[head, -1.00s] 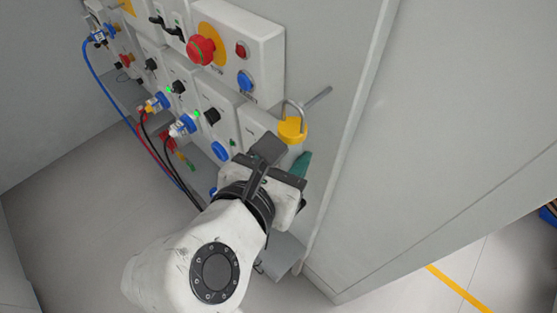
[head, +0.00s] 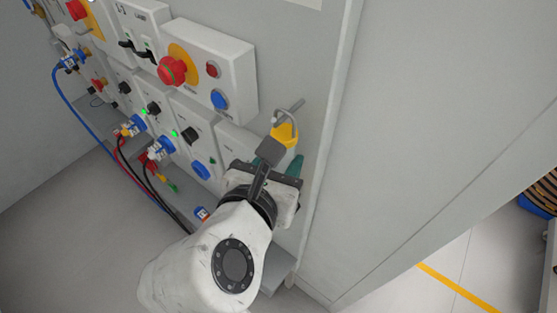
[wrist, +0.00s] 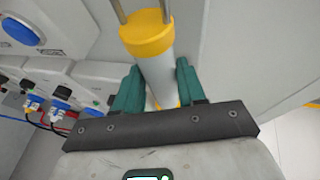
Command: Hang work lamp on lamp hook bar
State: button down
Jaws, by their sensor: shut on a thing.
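The work lamp has a yellow cap (head: 285,135), a metal hook loop above it and a pale tubular body (wrist: 158,75). My gripper (head: 281,160) is shut on the lamp's body, with its teal fingers on both sides, also in the wrist view (wrist: 158,88). The lamp looks slightly tilted in the head view. The lamp hook bar (head: 298,104) is a short grey metal rod at the panel, right by the top of the hook loop. I cannot tell whether the loop is over the bar or only beside it. My gripper hides much of the lamp's body.
A grey panel carries control boxes with a red emergency button (head: 172,70) and a blue button (head: 219,99) left of the lamp. Plugged cables (head: 120,150) hang lower left. A grey cabinet side (head: 400,130) stands to the right. Floor is open at lower right.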

dwell(0.4)
jog(key=c, duration=0.6)
grip_release()
jog(key=shift+o, duration=0.2)
jog(key=shift+s, duration=0.1)
jog(key=b+v, duration=0.1)
jog(key=v, duration=0.9)
jog(key=shift+s+a+r, duration=0.2)
jog(key=shift+s, duration=0.1)
